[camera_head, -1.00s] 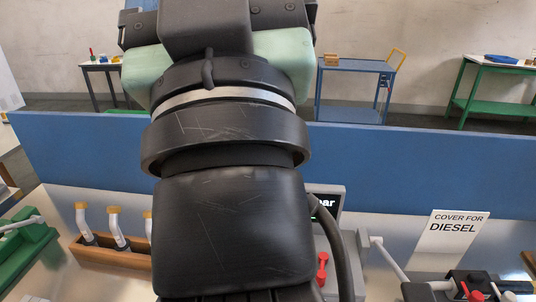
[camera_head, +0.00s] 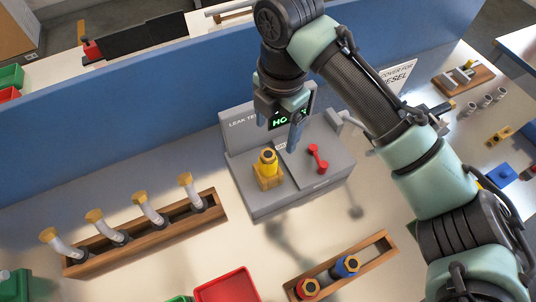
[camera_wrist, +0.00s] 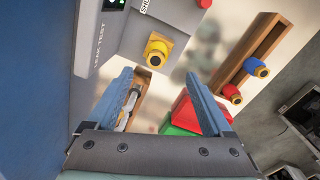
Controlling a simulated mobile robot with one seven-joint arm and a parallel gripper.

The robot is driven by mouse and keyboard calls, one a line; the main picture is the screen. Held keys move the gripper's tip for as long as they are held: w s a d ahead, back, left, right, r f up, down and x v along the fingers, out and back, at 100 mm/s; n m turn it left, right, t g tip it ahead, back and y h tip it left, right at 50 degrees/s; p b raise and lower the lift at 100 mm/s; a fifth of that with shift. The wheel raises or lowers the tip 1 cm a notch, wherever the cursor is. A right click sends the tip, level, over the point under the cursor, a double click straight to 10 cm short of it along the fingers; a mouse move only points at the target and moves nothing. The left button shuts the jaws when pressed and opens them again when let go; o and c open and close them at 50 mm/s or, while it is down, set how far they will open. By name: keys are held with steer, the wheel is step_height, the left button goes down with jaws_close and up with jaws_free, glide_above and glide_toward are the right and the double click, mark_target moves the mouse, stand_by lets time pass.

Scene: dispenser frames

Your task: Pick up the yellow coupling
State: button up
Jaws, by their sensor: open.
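The yellow coupling (camera_head: 267,164) stands upright in a yellowish block on the left part of the grey leak tester (camera_head: 270,205). In the wrist view the yellow coupling (camera_wrist: 157,50) shows its dark bore, just beyond the gap between my fingertips. My gripper (camera_head: 279,130) is open and empty, above and behind the coupling in the head view. In the wrist view both blue fingers of my gripper (camera_wrist: 158,73) are spread apart and touch nothing.
A red handle (camera_head: 317,158) sits on the tester, right of the coupling. A wooden rack (camera_head: 378,246) holds a red coupling (camera_head: 307,288) and a blue coupling (camera_head: 345,266). Another rack (camera_head: 170,232) holds several bent pipes. A red tray (camera_head: 228,290) lies in front; a blue partition (camera_head: 130,120) stands behind.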

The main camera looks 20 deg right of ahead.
mark_target(269, 155)
steer(key=f, duration=0.4)
steer(key=f+p, duration=0.1)
steer(key=f, duration=0.1)
steer(key=shift+w+a, duration=0.2)
steer(key=shift+w, duration=0.05)
steer(key=shift+w+a+f+p, duration=0.15)
steer(key=shift+f+p, duration=0.4)
steer(key=shift+f, duration=0.8)
steer(key=shift+s+a+f+p, duration=0.1)
steer(key=shift+a+f+p, duration=0.3)
steer(key=shift+f, duration=0.9)
steer(key=shift+d, duration=0.15)
jaws_close()
